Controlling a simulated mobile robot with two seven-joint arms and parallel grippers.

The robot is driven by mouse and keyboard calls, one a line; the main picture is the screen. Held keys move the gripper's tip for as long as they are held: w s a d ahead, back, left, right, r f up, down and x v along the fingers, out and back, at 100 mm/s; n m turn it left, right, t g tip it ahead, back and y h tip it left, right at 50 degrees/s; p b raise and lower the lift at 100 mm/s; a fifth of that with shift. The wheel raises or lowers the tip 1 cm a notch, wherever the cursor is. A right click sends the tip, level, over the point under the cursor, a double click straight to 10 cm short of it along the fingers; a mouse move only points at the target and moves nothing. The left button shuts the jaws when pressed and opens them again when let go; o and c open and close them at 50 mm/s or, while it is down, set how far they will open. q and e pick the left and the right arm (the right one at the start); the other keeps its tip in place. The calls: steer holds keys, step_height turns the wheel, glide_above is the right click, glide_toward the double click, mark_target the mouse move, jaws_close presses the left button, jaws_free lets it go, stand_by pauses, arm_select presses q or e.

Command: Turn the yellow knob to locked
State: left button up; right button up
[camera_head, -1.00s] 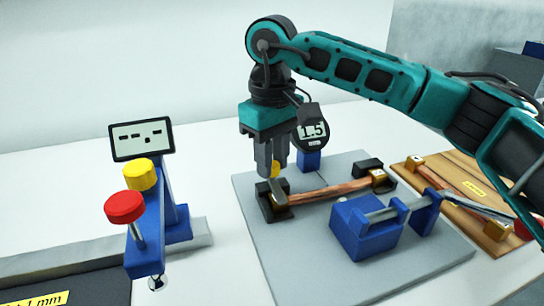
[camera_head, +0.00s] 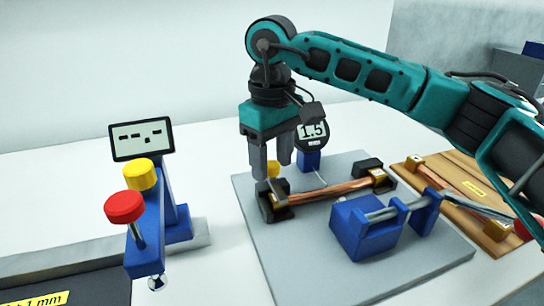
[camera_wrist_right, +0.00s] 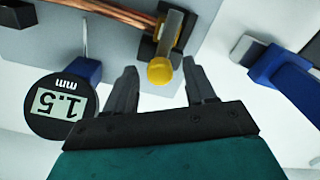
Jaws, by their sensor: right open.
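A yellow knob (camera_wrist_right: 159,71) sits at the end of a short metal bar on a dark clamp block (camera_head: 268,205). In the head view this knob (camera_head: 273,170) shows partly between and behind the fingers. My right gripper (camera_head: 271,172) is open and empty, pointing down by the knob. In the right wrist view the fingers (camera_wrist_right: 162,78) stand apart with the knob between their tips in the picture; contact cannot be told. A second yellow knob (camera_head: 140,173) tops the blue stand at left, beside a red knob (camera_head: 125,207). My left gripper is not in view.
A copper-coloured rod (camera_head: 333,190) runs across the grey plate (camera_head: 300,266) from the clamp block. A blue fixture (camera_head: 362,230) is at the plate's right front. A wooden board (camera_head: 487,208) lies further right.

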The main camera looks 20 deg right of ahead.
mark_target(272, 164)
step_height(272, 164, up, 13)
steer(key=p, duration=0.1)
steer(key=shift+p, duration=0.35)
stand_by(0.3)
